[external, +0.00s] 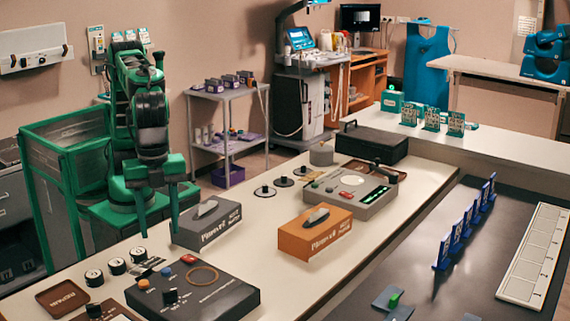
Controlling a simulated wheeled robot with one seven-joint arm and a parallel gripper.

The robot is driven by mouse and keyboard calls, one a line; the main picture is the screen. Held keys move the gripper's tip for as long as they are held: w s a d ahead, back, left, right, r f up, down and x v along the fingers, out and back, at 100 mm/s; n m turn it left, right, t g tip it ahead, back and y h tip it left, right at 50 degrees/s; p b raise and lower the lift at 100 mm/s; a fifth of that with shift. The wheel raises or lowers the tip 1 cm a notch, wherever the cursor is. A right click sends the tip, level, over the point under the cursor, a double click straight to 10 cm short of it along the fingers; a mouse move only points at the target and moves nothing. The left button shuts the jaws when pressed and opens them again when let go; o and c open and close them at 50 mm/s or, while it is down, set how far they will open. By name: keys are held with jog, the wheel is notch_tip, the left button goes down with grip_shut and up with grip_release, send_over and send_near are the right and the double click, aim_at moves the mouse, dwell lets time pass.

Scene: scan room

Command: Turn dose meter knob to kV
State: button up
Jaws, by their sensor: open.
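My gripper (159,231) points down with its two fingers apart, empty, by the left edge of the long white table. It is just left of a dark grey box, above and behind the dark panel. No dose meter label is readable. A grey console (346,206) with a green display, a pale round dial and a dark handle stands in the middle of the table. A dark panel (215,294) with an orange knob (143,284), a dark knob (170,296), a red button and a tan ring lies at the front. I cannot tell which one is the dose meter, nor any knob's setting.
The dark grey box (204,232) and an orange box (315,241) stand between panel and console. Several small round dials (116,266) and a brown tray (62,299) lie at the front left. A black case (373,146) stands behind. The table's right strip is clear.

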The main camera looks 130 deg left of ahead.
aim_at(169, 289)
jog(key=w+d+f, duration=0.1)
jog(key=f, duration=0.3)
jog(key=w+f, duration=0.1)
jog(key=f, duration=0.3)
jog(key=w+d+f, duration=0.1)
jog(key=w+f, duration=0.1)
jog(key=f, duration=0.3)
jog(key=shift+d, duration=0.3)
jog(key=shift+c, duration=0.6)
jog(key=c, duration=0.9)
